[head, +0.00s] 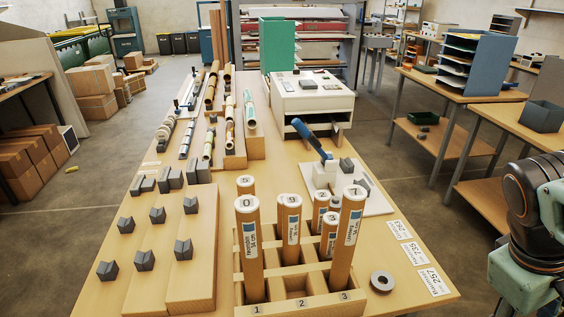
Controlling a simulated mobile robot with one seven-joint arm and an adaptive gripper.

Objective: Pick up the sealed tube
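Several brown cardboard tubes stand upright in a wooden rack (299,304) at the front of the table in the head view. The front left tube (248,262) has a pale top marked 0 and a white-and-blue label. The front right tube (346,242) is tall and its top reads 7. A middle tube (291,239) has a top that looks like 9. Shorter tubes stand behind, such as one marked 2 (321,211). I cannot tell which tube is the sealed one. Part of my arm shows at the right edge; my gripper's fingers are not visible.
A white machine (314,95) and a blue-handled tool (313,140) stand behind the rack. Wooden blocks with grey V-shaped holders (145,260) lie left. A grey ring (382,281) and printed number cards (415,253) lie right. More tubes lie farther back.

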